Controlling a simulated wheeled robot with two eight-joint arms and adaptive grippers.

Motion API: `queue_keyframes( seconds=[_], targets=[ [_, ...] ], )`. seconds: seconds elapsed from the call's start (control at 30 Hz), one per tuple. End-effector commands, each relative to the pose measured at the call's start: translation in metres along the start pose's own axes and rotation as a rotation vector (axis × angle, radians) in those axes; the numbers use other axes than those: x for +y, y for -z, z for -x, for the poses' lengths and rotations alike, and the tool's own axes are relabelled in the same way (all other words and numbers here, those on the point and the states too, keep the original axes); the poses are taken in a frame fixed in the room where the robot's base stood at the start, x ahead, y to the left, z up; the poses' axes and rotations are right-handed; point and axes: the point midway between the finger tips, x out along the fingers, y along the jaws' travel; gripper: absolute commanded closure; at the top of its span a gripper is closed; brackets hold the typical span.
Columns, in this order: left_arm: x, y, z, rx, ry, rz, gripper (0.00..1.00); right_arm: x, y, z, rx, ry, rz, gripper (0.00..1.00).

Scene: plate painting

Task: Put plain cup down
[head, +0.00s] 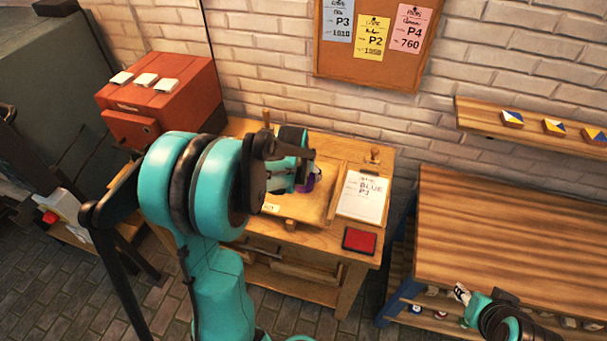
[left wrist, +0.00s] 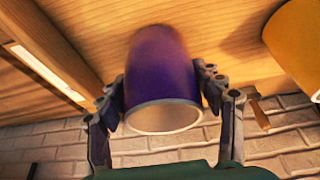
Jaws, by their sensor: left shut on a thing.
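A plain purple cup (left wrist: 160,65) with a pale rim is between the fingers of my left gripper (left wrist: 165,92), which is shut on it. In the left wrist view its open rim is toward the camera and its far end is against a background of wood. In the head view only a purple patch of the cup (head: 308,184) shows beside my left gripper (head: 300,178), over the wooden workbench (head: 325,245). I cannot tell whether the cup touches the wood. My right gripper (head: 461,293) is at the lower right, away from the cup; its finger opening is unclear.
A yellow rounded object (left wrist: 297,45) is close to the cup on the right in the left wrist view. On the bench are a paper marked BLUE P3 (head: 362,196), a red pad (head: 359,240) and a stamp (head: 374,156). The striped table (head: 510,230) has a clear top.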

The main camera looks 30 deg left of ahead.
Motion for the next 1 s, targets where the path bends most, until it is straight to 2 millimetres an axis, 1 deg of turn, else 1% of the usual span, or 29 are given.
queue_keyframes(
  seconds=[0.07,0.1,0.17,0.47,0.57,0.67,1.0],
  targets=[
    [0.0,-0.001,-0.004,0.0,0.0,0.0,0.72,0.0,-0.002,-0.003,0.0,0.0,0.0,0.6],
    [0.0,-0.001,-0.004,0.0,0.0,0.0,0.28,0.0,-0.002,-0.003,0.0,0.0,0.0,0.6],
    [0.0,-0.001,-0.003,0.0,0.0,0.0,0.13,0.0,-0.002,-0.002,0.0,0.0,0.0,0.6],
    [0.0,-0.001,-0.002,0.0,0.0,0.0,0.13,0.0,-0.001,-0.002,0.0,0.0,0.0,0.6],
    [0.0,0.001,0.002,0.0,0.0,0.0,0.13,0.0,0.001,0.001,0.0,0.0,0.0,0.6],
    [0.0,0.001,0.015,0.0,0.0,0.0,0.13,0.0,0.003,0.004,0.0,0.0,0.0,0.6],
    [0.0,0.001,0.089,0.0,0.0,0.001,0.13,0.0,0.015,0.022,0.0,0.0,0.0,0.6]
  ],
)
